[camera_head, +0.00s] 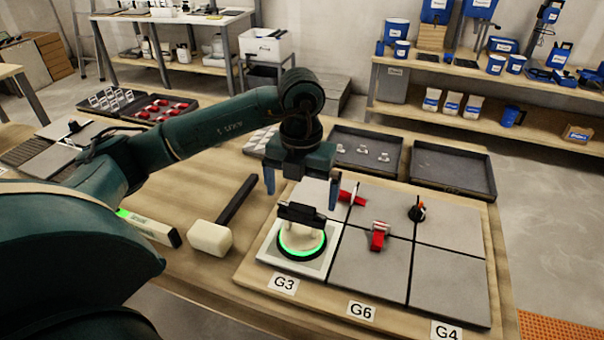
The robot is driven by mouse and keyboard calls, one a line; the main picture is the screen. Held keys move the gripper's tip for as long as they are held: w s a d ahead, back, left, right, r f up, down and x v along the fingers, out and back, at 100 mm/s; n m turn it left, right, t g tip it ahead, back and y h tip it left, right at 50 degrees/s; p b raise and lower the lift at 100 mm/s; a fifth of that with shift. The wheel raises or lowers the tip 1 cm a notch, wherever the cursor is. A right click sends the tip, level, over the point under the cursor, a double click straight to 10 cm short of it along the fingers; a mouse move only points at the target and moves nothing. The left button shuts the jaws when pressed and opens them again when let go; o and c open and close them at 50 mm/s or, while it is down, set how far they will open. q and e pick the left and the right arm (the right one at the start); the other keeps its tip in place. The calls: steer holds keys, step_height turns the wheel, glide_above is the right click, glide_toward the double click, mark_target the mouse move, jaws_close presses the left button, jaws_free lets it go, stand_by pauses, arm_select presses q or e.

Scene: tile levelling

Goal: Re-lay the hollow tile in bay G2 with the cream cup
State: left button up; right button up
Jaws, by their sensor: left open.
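The cream cup (303,240) has a black bar handle on top and a glowing green ring round its base. It stands upright in the front-left bay, labelled G3 (284,284), on a pale square with a white border. My left gripper (302,200) is open above the cup, pointing down, its fingers spread wider than the handle. Grey tiles (448,283) fill the other visible bays. Front labels read G3, G6 (361,309) and G4 (446,331); no G2 label is visible. The back-left tile is partly hidden by my gripper. My right gripper is not in view.
Red clips (378,236) and a black-and-orange knob (417,212) stand at the tile joints. A white-headed mallet (210,238) and a green-lit level (148,228) lie left of the board. Dark trays (453,168) stand behind it.

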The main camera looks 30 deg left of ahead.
mark_target(302, 220)
arm_select(q)
step_height(302, 220, down, 9)
steer(key=shift+r, duration=0.1)
steer(key=shift+c, duration=0.2)
steer(key=c, duration=0.9)
steer(key=o, duration=0.7)
steer(key=shift+c, duration=0.2)
steer(key=c, duration=0.6)
steer(key=shift+o, duration=0.2)
steer(key=o, duration=0.8)
steer(key=shift+o, duration=0.2)
steer(key=shift+r, duration=0.1)
